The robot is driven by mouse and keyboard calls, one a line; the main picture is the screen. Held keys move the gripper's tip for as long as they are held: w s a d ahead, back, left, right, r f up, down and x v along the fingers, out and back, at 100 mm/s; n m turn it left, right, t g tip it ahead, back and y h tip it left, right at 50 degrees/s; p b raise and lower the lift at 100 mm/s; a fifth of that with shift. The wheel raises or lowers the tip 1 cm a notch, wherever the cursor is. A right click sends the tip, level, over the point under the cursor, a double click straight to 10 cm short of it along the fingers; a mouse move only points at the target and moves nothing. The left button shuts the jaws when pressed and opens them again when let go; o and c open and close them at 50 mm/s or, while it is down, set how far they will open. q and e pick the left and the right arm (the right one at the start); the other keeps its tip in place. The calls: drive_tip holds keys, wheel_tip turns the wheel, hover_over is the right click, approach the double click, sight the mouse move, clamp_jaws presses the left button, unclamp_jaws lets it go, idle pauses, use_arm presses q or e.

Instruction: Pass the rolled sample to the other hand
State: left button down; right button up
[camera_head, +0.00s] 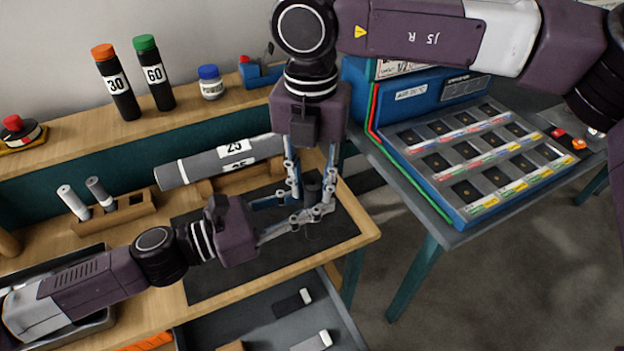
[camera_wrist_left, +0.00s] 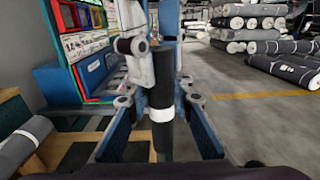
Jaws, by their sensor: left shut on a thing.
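The rolled sample is a slim dark roll (camera_head: 312,187) standing upright above the dark mat. In the left wrist view the roll (camera_wrist_left: 162,95) shows a white band around its lower part. My left gripper (camera_head: 308,216) comes in level from the left and is shut on the roll. My right gripper (camera_head: 312,198) reaches down from above, with its fingers spread on either side of the roll's upper part. A gap shows beside the roll there, so it looks open. The fingers of both grippers overlap in the picture and partly hide the contact.
A large grey roll (camera_head: 213,162) marked 25 lies behind my grippers. A wooden rack (camera_head: 118,215) with two small rolls stands at left. Below is an open drawer (camera_head: 255,329). A blue sample tray (camera_head: 470,207) is on the right table, with a floor gap between.

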drive_tip(key=c, duration=0.5)
use_arm(q)
drive_tip(key=c, duration=1.6)
unclamp_jaws()
use_arm(e)
clamp_jaws()
